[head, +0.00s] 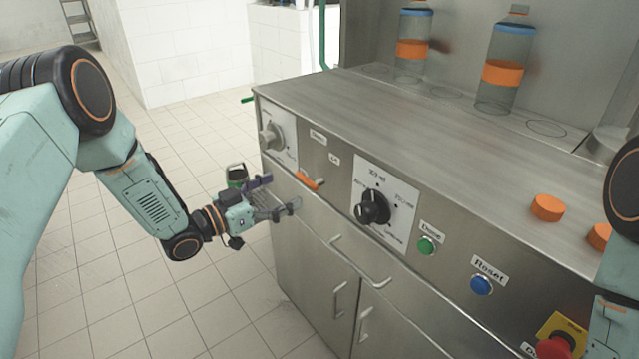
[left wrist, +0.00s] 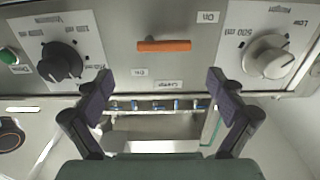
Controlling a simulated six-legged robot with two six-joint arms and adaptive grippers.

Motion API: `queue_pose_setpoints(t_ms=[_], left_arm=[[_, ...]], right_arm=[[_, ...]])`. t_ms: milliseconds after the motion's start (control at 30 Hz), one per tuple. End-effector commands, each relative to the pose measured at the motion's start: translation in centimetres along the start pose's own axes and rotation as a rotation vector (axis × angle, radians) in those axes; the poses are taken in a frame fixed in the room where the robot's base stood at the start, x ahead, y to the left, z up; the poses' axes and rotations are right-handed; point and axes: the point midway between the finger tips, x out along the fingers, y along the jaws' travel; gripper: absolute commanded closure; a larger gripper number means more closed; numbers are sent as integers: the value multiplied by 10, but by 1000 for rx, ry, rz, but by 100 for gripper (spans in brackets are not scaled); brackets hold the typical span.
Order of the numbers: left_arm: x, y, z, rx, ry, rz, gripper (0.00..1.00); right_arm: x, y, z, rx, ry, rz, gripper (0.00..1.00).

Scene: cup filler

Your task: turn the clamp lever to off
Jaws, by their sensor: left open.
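The orange clamp lever (head: 308,180) sits on the steel front panel, between the grey knob and the black knob. In the left wrist view the lever (left wrist: 164,46) lies level, near small labels. One label (left wrist: 207,17) reads "On" upside down. My left gripper (head: 277,195) is open and empty in front of the panel, left of the lever and slightly lower. In the left wrist view the lever appears above the gap between its spread purple fingers (left wrist: 158,80), apart from both. My right arm shows at the right edge; its gripper is out of view.
The grey knob (head: 271,137) and black knob (head: 372,207) flank the lever. Green (head: 427,246), blue (head: 482,285) and red (head: 556,347) buttons lie to the right. Bottles (head: 504,68) and orange caps (head: 547,207) stand on top.

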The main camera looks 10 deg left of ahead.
Motion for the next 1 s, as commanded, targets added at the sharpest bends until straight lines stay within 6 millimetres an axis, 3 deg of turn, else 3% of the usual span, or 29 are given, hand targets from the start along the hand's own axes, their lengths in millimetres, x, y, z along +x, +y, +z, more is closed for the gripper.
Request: queue_pose_setpoints(t_ms=[500,867,1000], left_arm=[[69,-2,2,0,-3,2,6],[78,1,1,-2,-3,2,6],[78,1,1,-2,-3,1,16]], right_arm=[[18,0,0,0,0,0,60],[18,0,0,0,0,0,60],[18,0,0,0,0,0,60]])
